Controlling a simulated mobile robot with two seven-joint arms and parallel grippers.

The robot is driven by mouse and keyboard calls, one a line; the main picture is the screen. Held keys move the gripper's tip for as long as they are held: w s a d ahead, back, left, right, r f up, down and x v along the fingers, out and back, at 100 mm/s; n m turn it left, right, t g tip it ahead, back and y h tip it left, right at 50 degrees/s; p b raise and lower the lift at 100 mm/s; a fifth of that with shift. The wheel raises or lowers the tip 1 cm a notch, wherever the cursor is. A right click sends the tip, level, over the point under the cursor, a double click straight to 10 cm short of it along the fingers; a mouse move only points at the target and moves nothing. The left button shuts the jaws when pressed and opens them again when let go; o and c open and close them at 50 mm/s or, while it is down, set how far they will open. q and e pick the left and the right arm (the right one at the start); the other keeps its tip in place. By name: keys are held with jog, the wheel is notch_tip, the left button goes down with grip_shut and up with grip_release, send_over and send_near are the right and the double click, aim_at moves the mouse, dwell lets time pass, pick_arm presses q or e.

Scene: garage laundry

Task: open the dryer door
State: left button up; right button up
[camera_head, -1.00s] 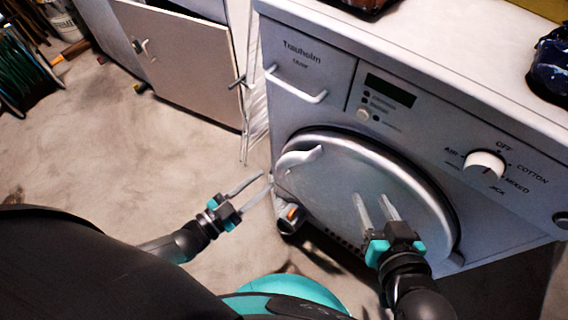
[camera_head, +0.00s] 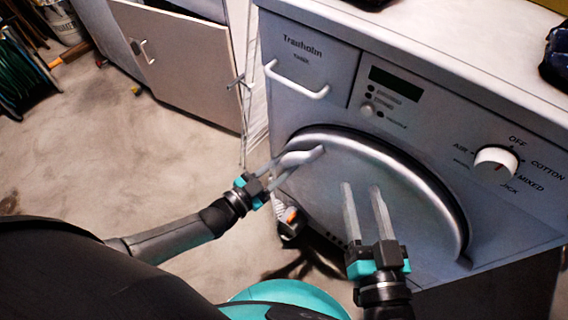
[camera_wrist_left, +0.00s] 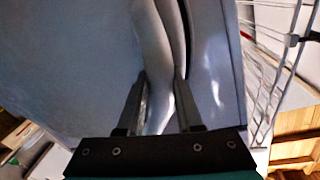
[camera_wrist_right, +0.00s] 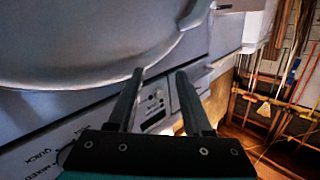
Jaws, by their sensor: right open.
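The dryer door (camera_head: 395,210) is a round grey disc on the dryer front and looks shut. Its raised handle (camera_head: 304,156) is at the door's upper left edge. My left gripper (camera_head: 277,172) is open beside the handle's left end. In the left wrist view, a pale curved part of the door's edge or handle (camera_wrist_left: 158,70) lies between the open fingers (camera_wrist_left: 160,85); contact cannot be told. My right gripper (camera_head: 361,190) is open and empty in front of the door's lower middle. The right wrist view also shows the door (camera_wrist_right: 80,40) beyond its fingers.
The dryer (camera_head: 330,100) has a drawer handle (camera_head: 297,82) and a knob (camera_head: 495,162) above the door. A cabinet (camera_head: 180,60) stands at the back left. Items sit on the dryer top. The floor (camera_head: 120,160) at left is mostly clear.

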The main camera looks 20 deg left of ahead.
pick_arm(q)
grip_shut()
dwell(0.3)
dwell(1.2)
